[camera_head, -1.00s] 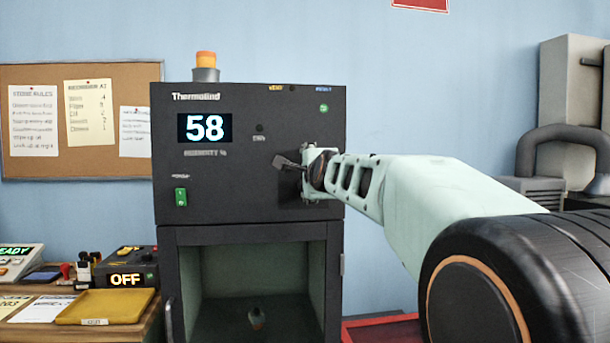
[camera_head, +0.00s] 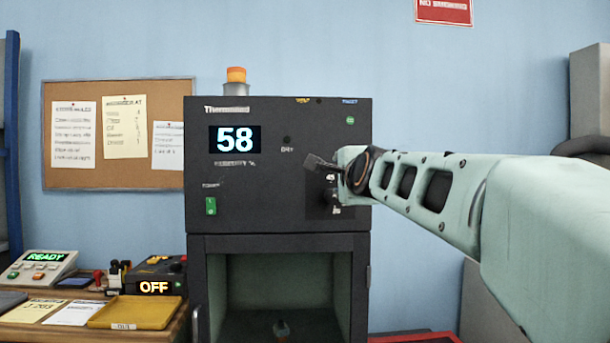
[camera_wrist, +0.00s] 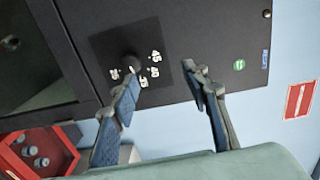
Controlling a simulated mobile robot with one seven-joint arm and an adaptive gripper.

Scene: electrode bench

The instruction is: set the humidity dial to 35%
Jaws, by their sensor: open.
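The humidity dial (camera_wrist: 129,63) is a dark round knob on a dark square plate (camera_wrist: 103,45) in the wrist view. White numbers ring it, one reading 45; where it points is too unclear to tell. The humidity display (camera_head: 235,140) on the black cabinet (camera_head: 265,190) reads 58. My gripper also shows in the wrist view (camera_wrist: 158,84), open and empty. One finger overlaps the dial plate's lower edge beside the knob, and the other is off to the right.
The cabinet has a green switch (camera_head: 211,206) and an open chamber below. A red tray (camera_wrist: 62,140) with several small round items sits beside it. At left a desk holds a yellow tray (camera_head: 135,313) and a box reading OFF (camera_head: 154,287).

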